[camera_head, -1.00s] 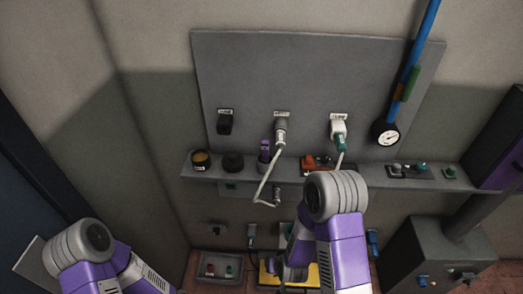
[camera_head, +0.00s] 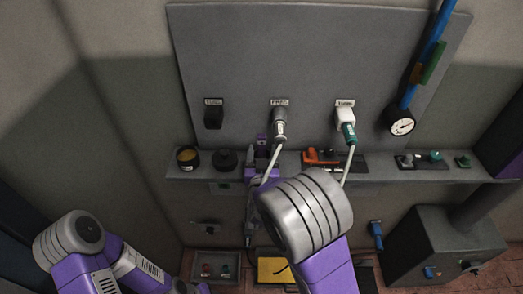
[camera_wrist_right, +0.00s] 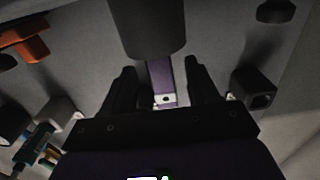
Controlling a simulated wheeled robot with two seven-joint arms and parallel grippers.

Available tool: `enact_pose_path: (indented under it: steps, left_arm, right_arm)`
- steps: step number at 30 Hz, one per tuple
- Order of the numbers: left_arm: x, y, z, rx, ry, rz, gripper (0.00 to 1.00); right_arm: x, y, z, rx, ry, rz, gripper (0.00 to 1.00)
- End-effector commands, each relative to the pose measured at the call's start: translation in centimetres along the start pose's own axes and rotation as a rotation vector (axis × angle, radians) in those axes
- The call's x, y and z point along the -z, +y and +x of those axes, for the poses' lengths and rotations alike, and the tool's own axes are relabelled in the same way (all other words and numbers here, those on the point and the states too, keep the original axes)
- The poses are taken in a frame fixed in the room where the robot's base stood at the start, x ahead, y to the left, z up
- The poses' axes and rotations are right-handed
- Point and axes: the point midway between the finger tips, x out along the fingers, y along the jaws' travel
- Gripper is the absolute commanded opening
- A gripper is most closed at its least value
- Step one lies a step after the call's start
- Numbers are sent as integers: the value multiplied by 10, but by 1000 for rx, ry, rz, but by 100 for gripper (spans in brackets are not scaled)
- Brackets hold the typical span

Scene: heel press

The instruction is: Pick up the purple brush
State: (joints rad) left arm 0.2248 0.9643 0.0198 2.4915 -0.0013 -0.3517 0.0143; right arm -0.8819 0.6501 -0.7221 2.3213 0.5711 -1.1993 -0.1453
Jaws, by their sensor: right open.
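The purple brush (camera_head: 262,140) stands on the narrow grey wall shelf, below the middle plug. Its lower part is hidden by my right gripper (camera_head: 261,168). In the right wrist view the brush (camera_wrist_right: 161,82) shows as a purple strip with a light end, between the two dark fingers of my right gripper (camera_wrist_right: 160,88). The fingers are open, one on each side of it, with gaps visible. A dark round shape covers its other end there. My left arm is at the lower left of the head view; its gripper is out of sight.
The grey shelf (camera_head: 400,172) also holds a yellow-topped tin (camera_head: 187,158), a dark round knob (camera_head: 225,160) and an orange block (camera_head: 318,156). A white cable hangs from the middle plug (camera_head: 279,125) close to my right gripper. A grey box (camera_head: 440,240) stands at right.

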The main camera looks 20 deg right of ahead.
Motion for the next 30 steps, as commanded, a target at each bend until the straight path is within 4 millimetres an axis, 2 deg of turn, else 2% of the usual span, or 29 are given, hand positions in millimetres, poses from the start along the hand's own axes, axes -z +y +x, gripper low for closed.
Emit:
enact_pose_path:
  steps: [3, 7, 16, 27, 30]
  left_arm:
    - [0, -1, 3, 0, 1, 0, 43]
    - [1, -2, 4, 0, 1, 0, 43]
    - [1, -2, 4, 0, 1, 0, 43]
    - [1, -2, 4, 0, 1, 0, 43]
    - [1, -2, 4, 0, 1, 0, 43]
  right_arm:
    - [0, 0, 20, -2, 2, -1, 60]
    - [-1, 0, 35, 0, -1, -2, 60]
    - [0, -1, 39, 1, -2, -1, 60]
    - [0, -1, 39, 1, -2, -1, 4]
    - [0, -1, 39, 1, -2, -1, 3]
